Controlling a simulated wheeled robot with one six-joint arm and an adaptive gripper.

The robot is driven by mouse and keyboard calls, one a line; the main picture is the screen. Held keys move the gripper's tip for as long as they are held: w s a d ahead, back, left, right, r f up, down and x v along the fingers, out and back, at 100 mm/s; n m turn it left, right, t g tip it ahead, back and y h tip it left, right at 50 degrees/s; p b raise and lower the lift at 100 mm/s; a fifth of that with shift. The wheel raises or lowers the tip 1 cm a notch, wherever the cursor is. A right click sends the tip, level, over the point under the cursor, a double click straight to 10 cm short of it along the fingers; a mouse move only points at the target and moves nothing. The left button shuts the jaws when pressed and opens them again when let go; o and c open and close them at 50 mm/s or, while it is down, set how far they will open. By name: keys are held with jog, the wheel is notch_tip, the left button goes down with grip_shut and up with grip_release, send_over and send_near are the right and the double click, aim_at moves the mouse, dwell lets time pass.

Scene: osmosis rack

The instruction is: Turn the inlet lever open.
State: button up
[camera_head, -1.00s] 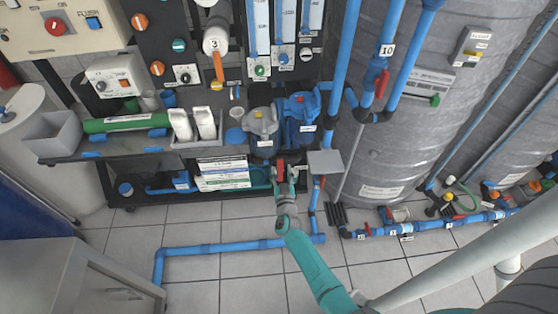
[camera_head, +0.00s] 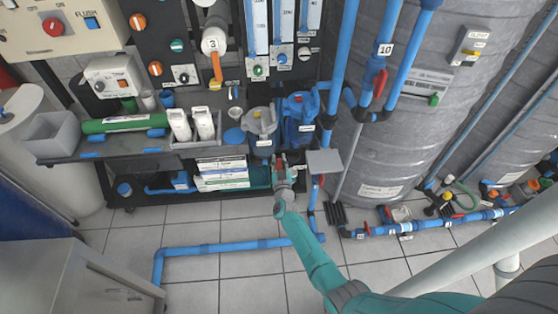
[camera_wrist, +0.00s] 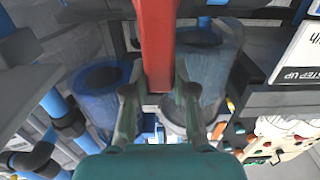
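The red lever (camera_head: 280,161) is below the grey-topped and blue filter housings, near the floor at the front of the rack. In the wrist view the red lever (camera_wrist: 157,40) comes down from the top edge, and its lower end lies between my two fingers. My gripper (camera_head: 282,172) is right at the lever, with one finger on each side. In the wrist view, my gripper (camera_wrist: 158,92) has its fingers close beside the lever. I cannot tell whether they touch it. The valve body behind the lever is mostly hidden.
A grey box (camera_head: 324,162) is just right of my gripper. The grey filter housing (camera_head: 262,126) and blue housing (camera_head: 300,112) stand above. A blue floor pipe (camera_head: 215,248) runs left of my arm. A large grey tank (camera_head: 400,130) stands at right.

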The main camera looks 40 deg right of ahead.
grip_shut()
jog(key=shift+w+a+n, duration=0.25)
jog(key=shift+a+n, duration=0.15)
jog(key=shift+n, duration=0.4)
jog(key=o, duration=0.9)
grip_release()
jog(key=shift+s, duration=0.1)
jog(key=v, duration=1.2)
